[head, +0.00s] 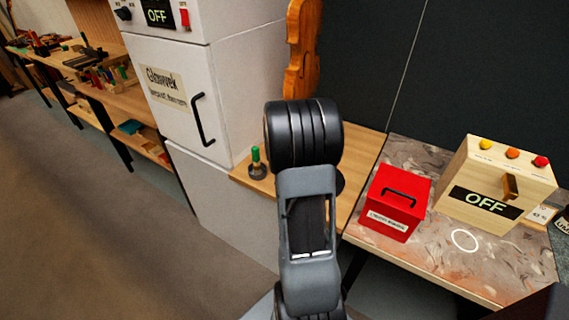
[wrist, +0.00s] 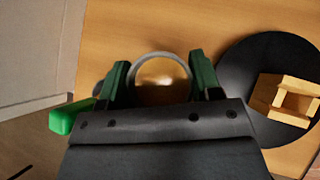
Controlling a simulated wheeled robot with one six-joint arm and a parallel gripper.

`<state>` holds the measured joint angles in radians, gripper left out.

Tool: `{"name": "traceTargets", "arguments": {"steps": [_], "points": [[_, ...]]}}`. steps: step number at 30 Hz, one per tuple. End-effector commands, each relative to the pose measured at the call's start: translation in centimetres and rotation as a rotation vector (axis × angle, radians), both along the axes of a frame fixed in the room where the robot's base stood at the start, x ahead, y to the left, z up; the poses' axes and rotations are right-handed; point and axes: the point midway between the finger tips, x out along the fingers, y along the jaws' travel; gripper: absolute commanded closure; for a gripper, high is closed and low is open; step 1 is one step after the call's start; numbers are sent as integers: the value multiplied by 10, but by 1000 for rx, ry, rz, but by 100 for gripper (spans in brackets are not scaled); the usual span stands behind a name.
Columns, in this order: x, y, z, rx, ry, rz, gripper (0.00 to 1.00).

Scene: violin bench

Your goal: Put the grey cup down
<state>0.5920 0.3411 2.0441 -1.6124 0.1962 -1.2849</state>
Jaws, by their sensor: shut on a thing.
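The grey cup (wrist: 162,93) shows in the wrist view as a round grey rim with a brownish inside. My gripper (wrist: 158,76) is shut on it, with one green finger on each side. A wooden bench top (wrist: 200,25) lies below; I cannot tell whether the cup touches it. In the head view my own arm hides the gripper and the cup; the bench top (head: 362,150) shows behind the arm.
A black disc (wrist: 238,80) bearing a wooden piece (wrist: 290,100) is right of the cup. A green-handled tool (head: 256,160) stands left of my arm. A red box (head: 398,195), a wooden OFF box (head: 478,180) and a white ring mark (head: 464,240) are on the marbled counter.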

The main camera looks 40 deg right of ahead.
Motion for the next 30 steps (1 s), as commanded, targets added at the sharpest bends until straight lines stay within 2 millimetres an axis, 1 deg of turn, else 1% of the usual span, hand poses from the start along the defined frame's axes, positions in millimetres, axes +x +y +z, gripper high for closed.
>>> {"name": "traceTargets", "arguments": {"steps": [1,2,10,13,14,18,20,30], "points": [[4,-3,-9,0,-1,-1,73],[5,-5,-11,0,0,0,73],[12,-10,-19,0,-1,-1,73],[16,-13,-26,0,-1,-1,73],[17,-15,-29,0,-1,-1,73],[17,-14,-52,0,1,1,73],[17,-14,-58,0,0,0,73],[18,-14,-57,-1,-1,0,73]]}}
